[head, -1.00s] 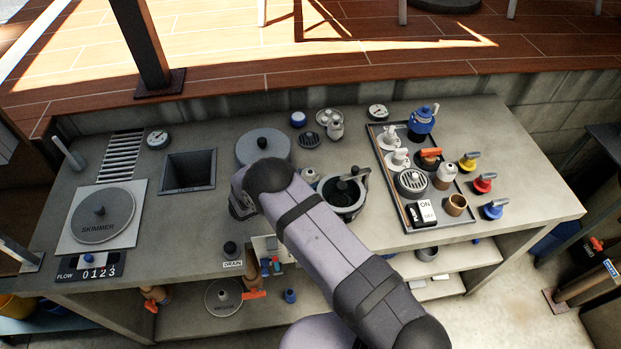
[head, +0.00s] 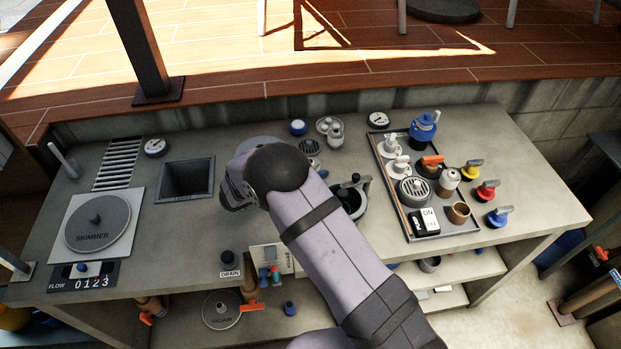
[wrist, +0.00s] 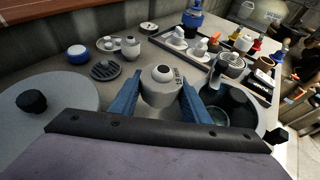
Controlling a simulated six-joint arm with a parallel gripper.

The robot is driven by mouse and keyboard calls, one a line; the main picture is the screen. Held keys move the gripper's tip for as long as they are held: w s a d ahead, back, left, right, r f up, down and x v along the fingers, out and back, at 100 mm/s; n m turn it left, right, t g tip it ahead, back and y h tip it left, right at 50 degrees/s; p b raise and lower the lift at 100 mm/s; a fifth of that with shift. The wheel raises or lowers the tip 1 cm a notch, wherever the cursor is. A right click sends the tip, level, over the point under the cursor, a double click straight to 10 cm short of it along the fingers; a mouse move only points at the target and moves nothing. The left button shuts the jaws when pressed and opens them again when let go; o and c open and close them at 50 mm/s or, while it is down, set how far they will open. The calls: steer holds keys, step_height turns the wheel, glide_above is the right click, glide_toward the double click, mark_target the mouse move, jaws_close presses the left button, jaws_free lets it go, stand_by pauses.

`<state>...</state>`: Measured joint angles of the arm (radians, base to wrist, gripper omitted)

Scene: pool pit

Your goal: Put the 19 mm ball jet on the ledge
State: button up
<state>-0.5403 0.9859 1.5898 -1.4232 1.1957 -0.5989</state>
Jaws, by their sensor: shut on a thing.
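The 19 mm ball jet (wrist: 162,88), a pale grey fitting with a round eye and a "19 mm" mark, stands upright between the two blue fingers of my gripper (wrist: 160,98) in the wrist view. The fingers are shut on its sides. In the head view my arm's end hides the fingers and the jet. A raised wooden deck edge (head: 400,85) runs along the back of the counter; I cannot tell for certain whether it is the ledge.
A round grey lid (wrist: 45,105) lies left of the jet and a dark pot (wrist: 232,100) right of it. A similar small jet (head: 335,135) stands behind, near a blue-topped puck (head: 298,127). A tray (head: 447,232) of fittings fills the right. An open square well (head: 187,180) is at left.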

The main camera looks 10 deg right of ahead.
steer(key=shift+r+b, duration=0.3)
steer(key=shift+r, duration=0.95)
steer(key=shift+s, duration=0.1)
